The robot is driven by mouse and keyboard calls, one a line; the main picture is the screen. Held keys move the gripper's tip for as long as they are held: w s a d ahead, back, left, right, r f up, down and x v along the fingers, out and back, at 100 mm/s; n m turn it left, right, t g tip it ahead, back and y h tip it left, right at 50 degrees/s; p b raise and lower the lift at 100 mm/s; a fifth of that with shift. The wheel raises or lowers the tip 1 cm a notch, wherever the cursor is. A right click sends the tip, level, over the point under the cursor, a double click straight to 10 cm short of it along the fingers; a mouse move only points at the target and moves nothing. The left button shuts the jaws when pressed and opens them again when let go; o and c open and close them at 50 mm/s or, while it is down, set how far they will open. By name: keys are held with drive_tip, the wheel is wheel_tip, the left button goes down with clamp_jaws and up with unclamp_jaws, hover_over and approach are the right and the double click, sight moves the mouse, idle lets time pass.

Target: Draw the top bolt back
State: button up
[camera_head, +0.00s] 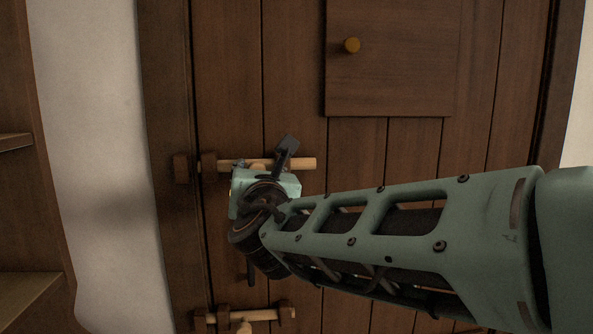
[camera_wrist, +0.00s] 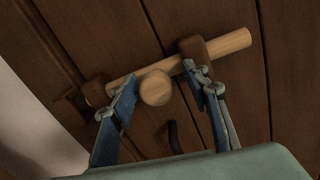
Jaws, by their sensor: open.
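The top bolt (camera_head: 307,163) is a pale wooden rod lying level across the brown plank door. It also shows in the wrist view (camera_wrist: 232,43), running through two dark wooden brackets. Its round knob (camera_wrist: 155,88) sticks out toward the camera between the brackets. A dark keeper block (camera_head: 181,168) sits on the door frame at the bolt's left end; I cannot tell how far the rod enters it. My gripper (camera_wrist: 160,92) is open, with one finger on each side of the knob and gaps visible. In the head view my gripper hides the bolt's middle.
A lower bolt (camera_head: 260,315) lies across the door below. A dark curved handle (camera_wrist: 174,136) is below the top bolt. Wooden shelves (camera_head: 25,290) stand at the far left, beyond the white wall (camera_head: 95,150).

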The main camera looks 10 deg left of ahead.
drive_tip(key=v, duration=1.2)
drive_tip(key=d+f+m+g+h+p, duration=0.2)
drive_tip(key=d+f+m+g+h, duration=0.15)
drive_tip(key=d+m, duration=0.65)
drive_tip(key=d+f+m+g+h+p, duration=0.2)
drive_tip(key=d+f+m+h, duration=0.4)
drive_tip(key=d, duration=0.6)
drive_tip(key=s+d+f+m+g+y+p, duration=0.1)
drive_tip(key=s+d+f+m+g+p, duration=0.2)
drive_tip(key=s+d+m, duration=0.45)
drive_tip(key=s+a+f+m+g+y+p, duration=0.2)
drive_tip(key=s+a+m, duration=0.3)
drive_tip(key=m, duration=0.9)
drive_tip(key=shift+s+f+g+y, duration=0.6)
drive_tip(key=shift+s+g+y, duration=0.05)
drive_tip(key=shift+s+y, duration=0.1)
